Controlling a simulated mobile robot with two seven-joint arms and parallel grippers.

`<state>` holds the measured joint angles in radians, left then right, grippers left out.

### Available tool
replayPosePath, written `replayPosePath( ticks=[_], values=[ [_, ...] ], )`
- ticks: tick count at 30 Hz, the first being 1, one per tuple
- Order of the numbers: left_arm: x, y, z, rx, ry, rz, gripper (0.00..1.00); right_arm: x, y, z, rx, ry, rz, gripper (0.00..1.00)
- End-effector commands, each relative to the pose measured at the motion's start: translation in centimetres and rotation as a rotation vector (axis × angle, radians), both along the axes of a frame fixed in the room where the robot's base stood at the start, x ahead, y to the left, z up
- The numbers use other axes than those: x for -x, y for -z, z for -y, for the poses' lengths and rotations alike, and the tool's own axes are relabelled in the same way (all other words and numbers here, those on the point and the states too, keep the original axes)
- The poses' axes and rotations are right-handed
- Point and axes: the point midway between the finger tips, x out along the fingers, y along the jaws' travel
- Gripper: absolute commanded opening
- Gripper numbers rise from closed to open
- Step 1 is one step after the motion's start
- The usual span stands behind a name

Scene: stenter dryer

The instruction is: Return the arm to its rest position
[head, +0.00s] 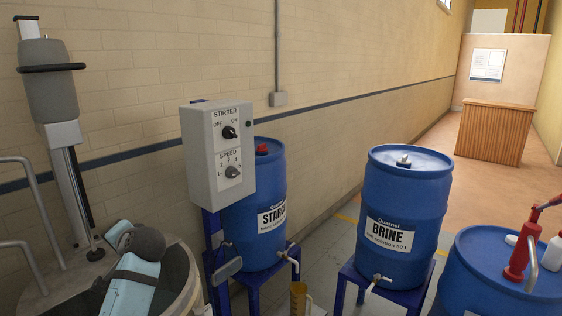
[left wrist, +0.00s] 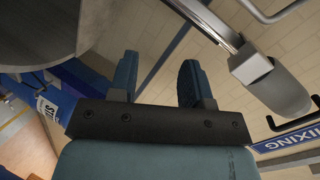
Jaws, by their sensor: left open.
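My left arm (head: 135,282) shows at the bottom left of the head view, pale blue with a dark joint, over the mixing vat (head: 37,303). My left gripper (left wrist: 160,72) shows in the left wrist view with its two dark teal fingers apart and nothing between them. Its fingertips are hard to make out in the head view. My right arm and gripper are in neither view.
A stirrer motor on a post (head: 52,90) stands over the vat. A grey control box (head: 200,170) with two knobs is right of my arm. Blue STARCH (head: 250,235) and BRINE drums (head: 405,200) stand on blue stands. Another drum (head: 480,275) carries a red pump (head: 517,258).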

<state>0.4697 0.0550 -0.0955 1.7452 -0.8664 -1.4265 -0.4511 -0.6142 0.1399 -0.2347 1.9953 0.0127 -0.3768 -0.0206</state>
Motion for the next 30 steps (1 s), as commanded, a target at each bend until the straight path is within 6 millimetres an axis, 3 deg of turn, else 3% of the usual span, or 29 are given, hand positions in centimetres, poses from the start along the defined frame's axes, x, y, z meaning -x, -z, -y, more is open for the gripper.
replayPosePath(
  ticks=[1, 6, 12, 18, 30],
  values=[
    [2.2, 3.2, 0.5, 0.056, 0.018, -0.019, 0.44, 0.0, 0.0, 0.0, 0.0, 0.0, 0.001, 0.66],
    [9.8, 11.4, 2.7, 0.275, 0.067, -0.067, 0.44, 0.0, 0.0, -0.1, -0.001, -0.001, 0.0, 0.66],
    [20.4, 18.0, 5.9, 0.54, 0.093, -0.15, 0.44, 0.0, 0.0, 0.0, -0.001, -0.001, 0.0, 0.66],
    [29.6, 20.7, 8.8, 0.763, 0.089, -0.234, 0.44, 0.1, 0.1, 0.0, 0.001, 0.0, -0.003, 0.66],
    [41.0, 20.6, 12.6, 1.029, 0.052, -0.358, 0.44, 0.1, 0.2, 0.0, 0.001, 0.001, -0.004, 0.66]
  ],
)
